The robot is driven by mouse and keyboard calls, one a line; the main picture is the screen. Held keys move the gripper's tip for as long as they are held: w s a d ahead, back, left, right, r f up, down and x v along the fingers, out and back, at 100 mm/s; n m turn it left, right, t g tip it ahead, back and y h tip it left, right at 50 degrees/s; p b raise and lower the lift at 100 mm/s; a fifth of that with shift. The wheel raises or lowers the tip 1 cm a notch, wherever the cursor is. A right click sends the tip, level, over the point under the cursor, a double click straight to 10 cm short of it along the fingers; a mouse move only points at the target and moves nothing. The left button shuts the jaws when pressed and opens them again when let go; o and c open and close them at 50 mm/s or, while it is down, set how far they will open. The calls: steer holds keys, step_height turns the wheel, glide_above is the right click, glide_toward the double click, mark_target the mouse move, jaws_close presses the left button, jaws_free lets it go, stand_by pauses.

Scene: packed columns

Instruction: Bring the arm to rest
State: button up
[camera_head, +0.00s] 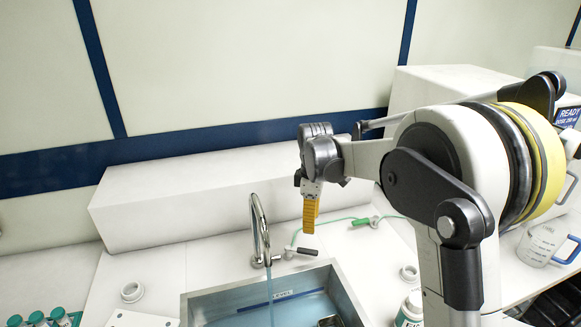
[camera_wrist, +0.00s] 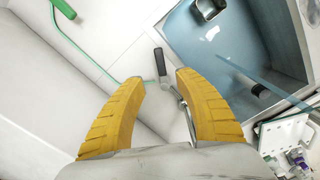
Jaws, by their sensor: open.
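My gripper (camera_head: 311,213) hangs from my raised arm above the counter behind the sink, with its yellow fingers pointing down. In the wrist view my gripper (camera_wrist: 160,85) shows its two yellow fingers spread apart with nothing between them. The faucet handle and the counter lie below the gap between the fingers. In the head view the fingers are seen edge-on, just right of the faucet and clear of it.
A metal sink (camera_head: 335,285) holds bluish water under a running chrome faucet (camera_head: 261,230). A green hose (camera_head: 335,222) lies behind it. A white box ledge (camera_head: 180,205) runs along the wall. A measuring jug (camera_head: 541,245) stands at right, and teal-capped bottles (camera_head: 38,318) at front left.

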steer(key=s+d+r+m+t+b, duration=0.2)
steer(key=s+r+m, duration=0.15)
steer(key=s, duration=0.45)
steer(key=s+d+r+m+t+b, duration=0.2)
steer(key=s+d+r+m+b, duration=0.15)
steer(key=s, duration=0.35)
steer(key=s+f+m+t+b, duration=0.1)
steer(key=s+f+m, duration=0.2)
steer(key=s, duration=0.3)
steer(key=s+d+f+m+t+b, duration=0.1)
steer(key=s+f+m+t, duration=0.1)
steer(key=s, duration=0.4)
steer(key=shift+s+d+f+m, duration=0.25)
steer(key=shift+f+m, duration=0.35)
steer(key=shift+m, duration=0.5)
stand_by(4.2)
